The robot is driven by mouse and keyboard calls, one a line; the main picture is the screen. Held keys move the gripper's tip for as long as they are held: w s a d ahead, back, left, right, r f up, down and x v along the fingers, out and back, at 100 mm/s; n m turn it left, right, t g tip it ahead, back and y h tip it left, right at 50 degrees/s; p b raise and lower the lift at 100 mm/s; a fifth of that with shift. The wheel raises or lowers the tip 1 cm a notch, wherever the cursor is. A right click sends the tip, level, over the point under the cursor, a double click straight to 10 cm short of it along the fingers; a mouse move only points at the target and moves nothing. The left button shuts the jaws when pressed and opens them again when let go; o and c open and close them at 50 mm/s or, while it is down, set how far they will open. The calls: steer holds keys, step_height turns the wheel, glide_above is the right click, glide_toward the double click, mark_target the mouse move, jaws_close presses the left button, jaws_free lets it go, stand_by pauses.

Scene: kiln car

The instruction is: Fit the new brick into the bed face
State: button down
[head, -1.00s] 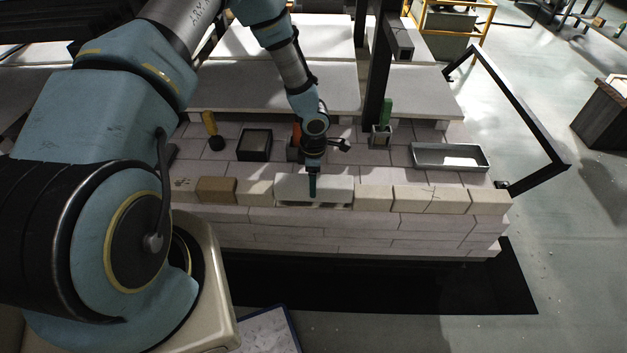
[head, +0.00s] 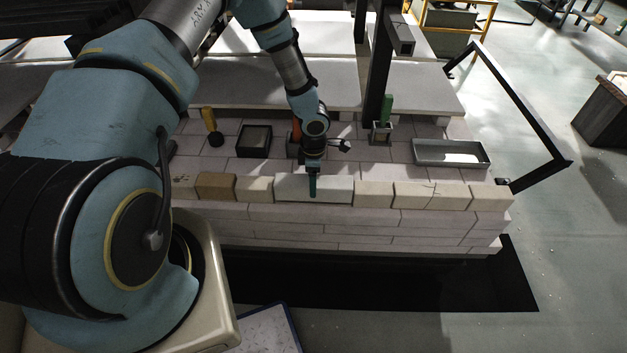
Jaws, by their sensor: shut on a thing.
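The new brick (head: 335,190) is a long white block in the front row of the bed face. It sits between a cream brick (head: 255,189) on its left and another cream brick (head: 373,194) on its right. Its front looks about flush with its neighbours, with no clear dark gap beneath it. The bed face (head: 300,213) is the pale front wall of the car.
Behind the row stand a mallet (head: 211,128), a dark square box (head: 254,141), a small holder with a green-handled tool (head: 383,120), and a grey metal tray (head: 450,153). A dark post (head: 378,70) rises behind. A black frame (head: 525,125) bounds the right.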

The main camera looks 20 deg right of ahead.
steer(key=shift+f, duration=0.45)
jaws_free()
stand_by(0.3)
steer(key=shift+r, duration=0.2)
stand_by(0.3)
steer(key=shift+r+p, duration=3.65)
steer(key=shift+r, duration=0.2)
step_height(320, 180, up, 11)
steer(key=b, duration=0.1)
steer(key=shift+b, duration=0.4)
